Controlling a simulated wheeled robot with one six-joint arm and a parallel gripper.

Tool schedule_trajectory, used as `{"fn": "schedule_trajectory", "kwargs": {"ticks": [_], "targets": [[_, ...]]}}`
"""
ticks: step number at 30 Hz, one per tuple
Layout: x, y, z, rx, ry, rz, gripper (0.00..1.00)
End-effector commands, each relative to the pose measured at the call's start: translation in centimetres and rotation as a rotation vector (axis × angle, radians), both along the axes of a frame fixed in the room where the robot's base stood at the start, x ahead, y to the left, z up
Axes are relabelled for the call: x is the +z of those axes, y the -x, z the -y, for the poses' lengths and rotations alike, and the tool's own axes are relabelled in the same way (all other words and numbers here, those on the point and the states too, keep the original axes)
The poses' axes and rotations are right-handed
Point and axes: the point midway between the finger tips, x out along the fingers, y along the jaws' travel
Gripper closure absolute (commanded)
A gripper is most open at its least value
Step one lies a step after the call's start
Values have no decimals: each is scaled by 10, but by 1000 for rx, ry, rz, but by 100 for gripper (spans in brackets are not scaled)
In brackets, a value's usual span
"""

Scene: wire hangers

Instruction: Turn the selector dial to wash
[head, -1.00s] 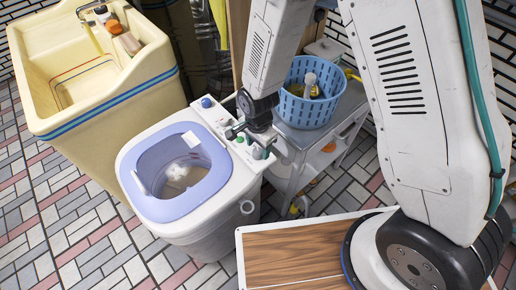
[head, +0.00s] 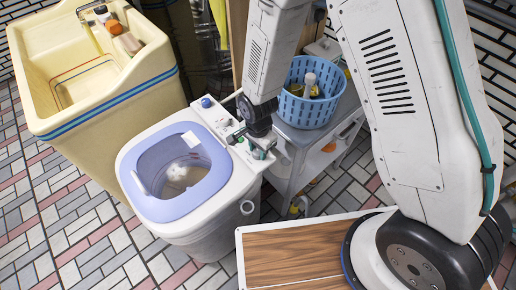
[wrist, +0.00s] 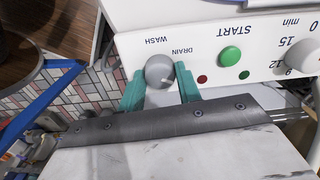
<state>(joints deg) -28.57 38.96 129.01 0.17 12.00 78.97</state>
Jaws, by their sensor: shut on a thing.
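The grey round selector dial (wrist: 158,68) sits at the end of the white control panel in the wrist view. The words WASH and DRAIN appear upside down beside it. A pale pointer mark shows on the dial, but I cannot tell its exact setting. My gripper (wrist: 160,82) has its two green fingers on either side of the dial, shut on it. In the head view my gripper (head: 262,145) is at the near right end of the panel of the washing machine (head: 205,225), and the dial is largely hidden there.
A green START button (wrist: 230,56) and a white timer knob (wrist: 303,55) sit farther along the panel. The machine's lilac-rimmed tub (head: 150,205) is beside the panel. A grey cart (head: 345,110) with a blue basket (head: 304,112) stands close behind my gripper.

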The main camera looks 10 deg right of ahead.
Motion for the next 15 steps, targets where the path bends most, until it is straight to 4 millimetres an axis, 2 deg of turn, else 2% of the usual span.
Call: {"fn": "schedule_trajectory", "kwargs": {"ticks": [8,15], "targets": [[0,0,0,154,1,0,89],[0,0,0,373,1,-1,89]]}}
